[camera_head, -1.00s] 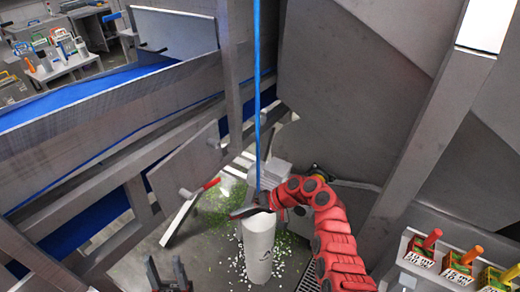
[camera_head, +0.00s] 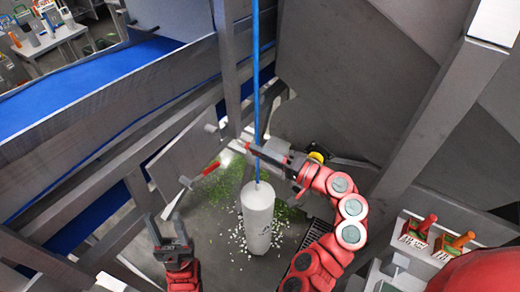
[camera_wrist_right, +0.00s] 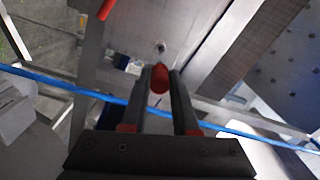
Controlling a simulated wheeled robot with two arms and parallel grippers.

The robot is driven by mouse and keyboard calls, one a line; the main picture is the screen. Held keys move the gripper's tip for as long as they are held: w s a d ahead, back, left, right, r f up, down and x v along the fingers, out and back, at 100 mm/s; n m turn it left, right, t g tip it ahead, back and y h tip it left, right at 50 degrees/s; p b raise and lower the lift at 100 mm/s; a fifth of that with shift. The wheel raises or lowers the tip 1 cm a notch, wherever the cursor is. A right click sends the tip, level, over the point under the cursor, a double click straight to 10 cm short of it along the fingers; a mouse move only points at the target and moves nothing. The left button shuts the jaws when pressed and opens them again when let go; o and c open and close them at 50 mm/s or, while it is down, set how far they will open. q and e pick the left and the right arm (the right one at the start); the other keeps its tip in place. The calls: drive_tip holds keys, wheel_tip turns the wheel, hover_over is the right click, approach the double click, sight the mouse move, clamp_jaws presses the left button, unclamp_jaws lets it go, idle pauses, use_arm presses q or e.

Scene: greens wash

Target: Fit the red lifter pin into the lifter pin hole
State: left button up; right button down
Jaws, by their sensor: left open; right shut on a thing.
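The red lifter pin (camera_wrist_right: 160,78) is held between the fingers of my right gripper (camera_wrist_right: 158,100) in the right wrist view, its rounded end pointing away from me. A small round fitting that looks like the pin hole (camera_wrist_right: 161,47) lies just beyond the tip on a grey metal panel; the pin is apart from it. In the head view my right gripper (camera_head: 262,152) is shut beside the blue cord, with a bit of red at its tips. My left gripper (camera_head: 166,232) is open and empty at the lower left.
A blue cord (camera_head: 256,80) runs down to a white cylinder (camera_head: 258,215) and crosses close to my right gripper. A red-handled lever (camera_head: 211,168) is left of it. Grey frame beams (camera_head: 228,70) surround the area. Boxes with red and orange handles (camera_head: 424,228) stand at lower right.

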drive_tip(key=shift+s+f+b, duration=0.1)
drive_tip(key=shift+s+b, duration=0.05)
drive_tip(key=shift+b, duration=0.2)
drive_tip(key=shift+w+a, duration=0.4)
drive_tip(key=shift+a, duration=0.15)
drive_tip(key=x, duration=0.4)
drive_tip(key=shift+a, duration=0.1)
drive_tip(key=shift+b, duration=0.8)
idle(0.8)
drive_tip(key=shift+x, duration=2.2)
drive_tip(key=c, duration=0.6)
unclamp_jaws()
drive_tip(key=shift+w, duration=0.1)
